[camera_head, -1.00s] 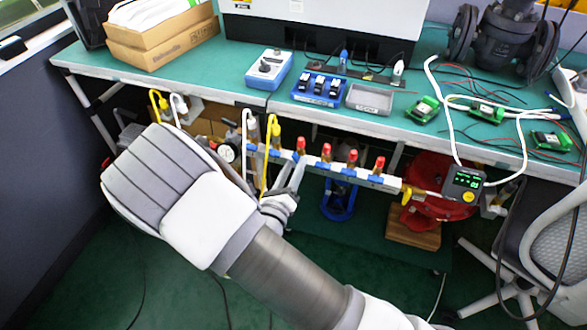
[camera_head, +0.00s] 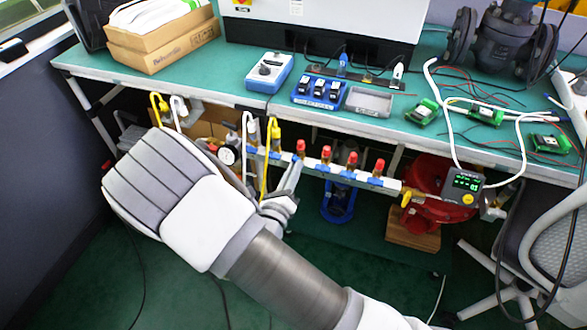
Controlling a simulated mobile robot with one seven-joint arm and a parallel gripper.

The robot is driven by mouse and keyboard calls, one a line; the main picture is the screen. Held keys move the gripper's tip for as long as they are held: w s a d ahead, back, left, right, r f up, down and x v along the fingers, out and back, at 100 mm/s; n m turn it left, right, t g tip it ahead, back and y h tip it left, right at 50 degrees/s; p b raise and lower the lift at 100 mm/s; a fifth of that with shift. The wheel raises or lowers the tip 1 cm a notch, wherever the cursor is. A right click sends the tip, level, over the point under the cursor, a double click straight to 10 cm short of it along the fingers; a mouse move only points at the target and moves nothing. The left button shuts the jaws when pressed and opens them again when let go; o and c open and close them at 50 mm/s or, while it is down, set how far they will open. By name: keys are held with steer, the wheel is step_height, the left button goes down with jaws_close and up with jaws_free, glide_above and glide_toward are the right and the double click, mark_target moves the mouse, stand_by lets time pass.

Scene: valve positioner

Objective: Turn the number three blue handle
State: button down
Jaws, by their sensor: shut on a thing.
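A white manifold pipe (camera_head: 311,165) runs under the table's front edge with a row of blue handles along it. Blue handles show left of my gripper (camera_head: 274,156) and right of it (camera_head: 322,167). My gripper (camera_head: 294,168) reaches up to the pipe between these two, and its slim fingers are close together. It is shut on a blue handle there, which the fingers hide. I cannot read a number on it. Red-capped fittings (camera_head: 326,152) stand on the pipe above.
A gauge (camera_head: 227,155) and yellow and white hoses (camera_head: 266,160) are close to my gripper's left. A digital display (camera_head: 465,186) is at the pipe's right end. The green table (camera_head: 220,75) overhangs the pipe. A chair (camera_head: 540,240) stands at right.

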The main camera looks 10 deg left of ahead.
steer(key=shift+r, duration=0.15)
steer(key=shift+n+p, duration=4.5)
steer(key=shift+n, duration=0.5)
steer(key=shift+f+n, duration=0.2)
steer(key=shift+n, duration=0.1)
steer(key=c, duration=0.9)
jaws_free()
